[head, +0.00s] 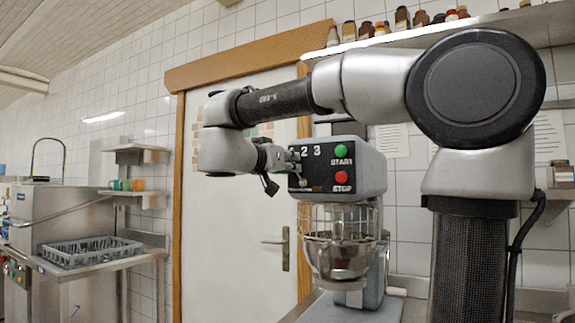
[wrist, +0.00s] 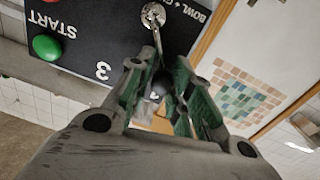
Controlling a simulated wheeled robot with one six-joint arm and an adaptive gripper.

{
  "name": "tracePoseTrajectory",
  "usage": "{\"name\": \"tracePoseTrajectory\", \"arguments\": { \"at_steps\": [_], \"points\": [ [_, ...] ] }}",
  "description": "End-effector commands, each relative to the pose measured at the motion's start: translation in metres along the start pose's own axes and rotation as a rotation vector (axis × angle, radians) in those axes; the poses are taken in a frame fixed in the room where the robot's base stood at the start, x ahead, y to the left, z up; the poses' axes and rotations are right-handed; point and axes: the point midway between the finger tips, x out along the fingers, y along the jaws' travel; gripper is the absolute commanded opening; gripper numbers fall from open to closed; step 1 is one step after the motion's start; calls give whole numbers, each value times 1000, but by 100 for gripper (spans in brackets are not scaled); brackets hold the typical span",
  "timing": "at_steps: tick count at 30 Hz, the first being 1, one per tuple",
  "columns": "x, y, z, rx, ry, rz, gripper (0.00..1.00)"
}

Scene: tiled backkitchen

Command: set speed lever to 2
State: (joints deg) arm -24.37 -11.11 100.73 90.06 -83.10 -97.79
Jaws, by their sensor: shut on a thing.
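The mixer (head: 366,165) stands right of the door, with a dark front panel (head: 317,183) carrying the numbers 2 and 3, a green START button (head: 341,151) and a red STOP button (head: 342,178). In the wrist view the speed lever (wrist: 157,38) is a silver stem from a round pivot, ending in a dark knob. My gripper (wrist: 160,78) is shut on the lever's knob end.
Below the mixer head are a wire guard (head: 338,217) and a metal bowl (head: 340,262). A white door (head: 225,235) with a wooden frame stands behind. A grey dish rack (head: 90,254) sits on the steel counter at left. Jars line the shelf (head: 480,27) above.

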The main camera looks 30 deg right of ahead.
Motion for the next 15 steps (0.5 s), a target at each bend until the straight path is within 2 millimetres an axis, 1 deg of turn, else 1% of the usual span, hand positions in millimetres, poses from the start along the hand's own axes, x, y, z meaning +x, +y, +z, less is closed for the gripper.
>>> {"name": "tracePoseTrajectory", "arguments": {
  "at_steps": [5,15],
  "points": [
    [0,2,-1,84,-5,-8,0],
    [0,16,-5,334,-15,-11,0]
  ]
}}
